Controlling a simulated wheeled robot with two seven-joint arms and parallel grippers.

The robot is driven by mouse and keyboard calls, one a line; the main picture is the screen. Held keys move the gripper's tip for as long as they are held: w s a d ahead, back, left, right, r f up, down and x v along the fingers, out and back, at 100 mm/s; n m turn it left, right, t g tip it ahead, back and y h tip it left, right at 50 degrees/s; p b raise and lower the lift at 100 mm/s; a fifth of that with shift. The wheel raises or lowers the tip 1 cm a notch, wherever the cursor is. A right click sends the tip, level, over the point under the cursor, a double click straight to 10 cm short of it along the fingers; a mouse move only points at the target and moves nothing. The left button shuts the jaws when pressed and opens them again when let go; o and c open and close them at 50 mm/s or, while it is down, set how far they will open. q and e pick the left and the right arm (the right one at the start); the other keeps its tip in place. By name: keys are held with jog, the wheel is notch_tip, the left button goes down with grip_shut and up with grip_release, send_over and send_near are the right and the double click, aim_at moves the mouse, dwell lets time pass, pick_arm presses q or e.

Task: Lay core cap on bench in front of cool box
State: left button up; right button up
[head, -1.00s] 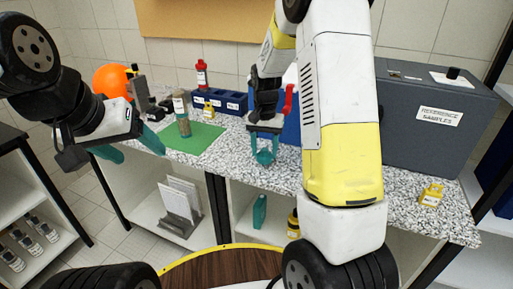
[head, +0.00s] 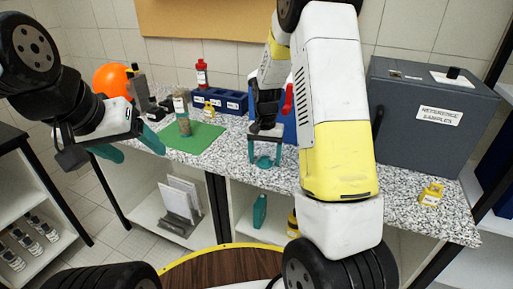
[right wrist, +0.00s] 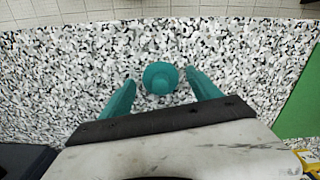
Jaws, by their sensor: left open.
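The core cap (head: 263,162) is a small round teal piece lying on the speckled bench, in front of the blue cool box (head: 290,126), which is mostly hidden behind my right arm. My right gripper (head: 265,158) is open over the cap, its teal fingers on either side. The right wrist view shows the cap (right wrist: 161,78) between the open fingers of that gripper (right wrist: 160,80), with a gap on both sides. My left gripper (head: 136,149) is open and empty at the bench's left front edge, near the green mat.
A green mat (head: 205,141) carries a sample core (head: 183,125). A blue bin row (head: 233,102), a red bottle (head: 202,73) and a yellow tag (head: 209,108) stand behind. A grey reference samples box (head: 420,135) and a yellow weight (head: 431,194) are at right.

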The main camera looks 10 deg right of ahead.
aim_at(265, 158)
notch_tip(265, 158, up, 11)
jog(key=s+r+n+t+y, duration=0.2)
jog(key=s+r+t, duration=0.1)
jog(key=s+r, duration=0.8)
jog(key=s+a+r+n+t, duration=0.2)
jog(key=s+n+t, duration=0.1)
jog(key=s, duration=1)
pick_arm(q)
jog(key=shift+o, duration=0.2)
